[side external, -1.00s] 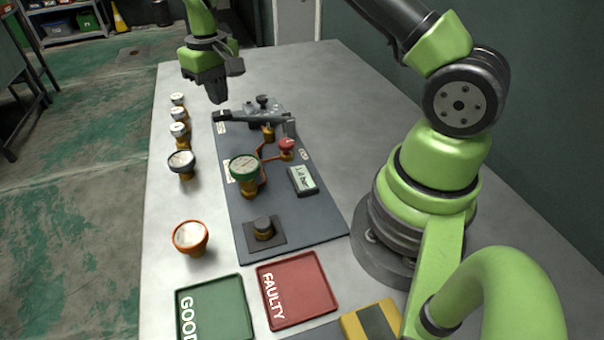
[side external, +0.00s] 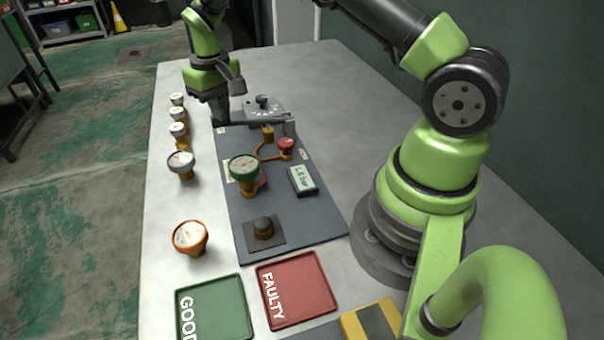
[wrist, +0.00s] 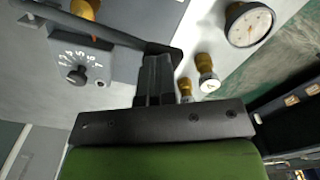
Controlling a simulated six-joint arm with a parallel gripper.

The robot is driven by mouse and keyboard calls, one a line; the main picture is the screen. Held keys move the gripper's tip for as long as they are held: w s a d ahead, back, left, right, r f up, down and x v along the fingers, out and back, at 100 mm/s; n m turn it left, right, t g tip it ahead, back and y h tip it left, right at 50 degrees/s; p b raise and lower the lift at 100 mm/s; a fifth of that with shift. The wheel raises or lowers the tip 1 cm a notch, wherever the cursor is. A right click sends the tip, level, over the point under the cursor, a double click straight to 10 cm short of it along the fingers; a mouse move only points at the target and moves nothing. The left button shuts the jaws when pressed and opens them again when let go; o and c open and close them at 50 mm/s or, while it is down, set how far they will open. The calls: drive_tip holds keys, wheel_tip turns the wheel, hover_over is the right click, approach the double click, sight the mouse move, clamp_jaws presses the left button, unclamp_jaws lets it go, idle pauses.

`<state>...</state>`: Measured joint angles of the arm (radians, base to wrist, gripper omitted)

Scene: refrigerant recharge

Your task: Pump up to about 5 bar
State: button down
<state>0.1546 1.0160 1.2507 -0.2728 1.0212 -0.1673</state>
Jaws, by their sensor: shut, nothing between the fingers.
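The pump lever (side external: 262,120) lies across the far end of the dark board, its black handle end to the left. My gripper (side external: 221,120) is shut and empty, pointing down at that handle end. In the wrist view the shut fingers (wrist: 158,58) meet or overlap the handle (wrist: 163,50); I cannot tell if they press on it. The digital display (side external: 303,180) shows a bar value that seems to start with 1; its last digit is unclear. A green-rimmed gauge (side external: 243,168) stands upright on the board, with a red knob (side external: 286,144) behind it.
A grey unit with a numbered dial (wrist: 76,75) sits by the lever. Several gauges stand left of the board, including a white one (side external: 181,163) and an orange-rimmed one (side external: 190,236). Green (side external: 243,281) and red (side external: 325,290) trays lie in front.

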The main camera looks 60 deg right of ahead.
drive_tip(key=shift+f, duration=1.25)
drive_tip(key=shift+r, duration=3)
drive_tip(key=shift+f, duration=3)
drive_tip(key=shift+r, duration=3.05)
drive_tip(key=shift+f, duration=0.1)
drive_tip(key=shift+f, duration=2.2)
drive_tip(key=shift+r, duration=2.3)
